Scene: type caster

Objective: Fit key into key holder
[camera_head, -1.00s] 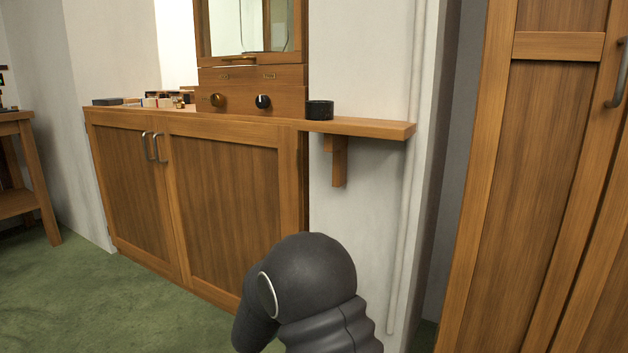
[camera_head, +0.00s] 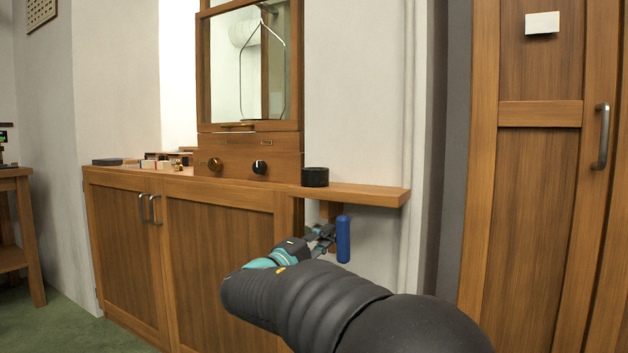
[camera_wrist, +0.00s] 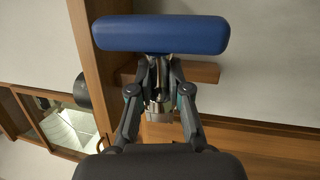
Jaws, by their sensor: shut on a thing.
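My gripper (camera_head: 324,238) is shut on a blue rounded bar, which seems to be the key (camera_head: 343,239). In the head view the bar is upright, just below the right part of the wooden shelf and in front of the pale wall. In the wrist view my gripper (camera_wrist: 160,66) holds the blue bar (camera_wrist: 160,35) crosswise at its fingertips. Something metallic shows between the fingers, but its shape is unclear. I cannot tell which thing is the key holder. A wooden panel (camera_head: 285,165) with a brass knob (camera_head: 214,164) and a black knob (camera_head: 259,167) stands behind the counter.
A black round pot (camera_head: 315,177) sits on the shelf (camera_head: 375,194) above my gripper. Small boxes (camera_head: 150,163) lie on the counter's left. A framed glass window (camera_head: 250,65) stands above the panel. A tall wooden cabinet (camera_head: 540,170) is at the right.

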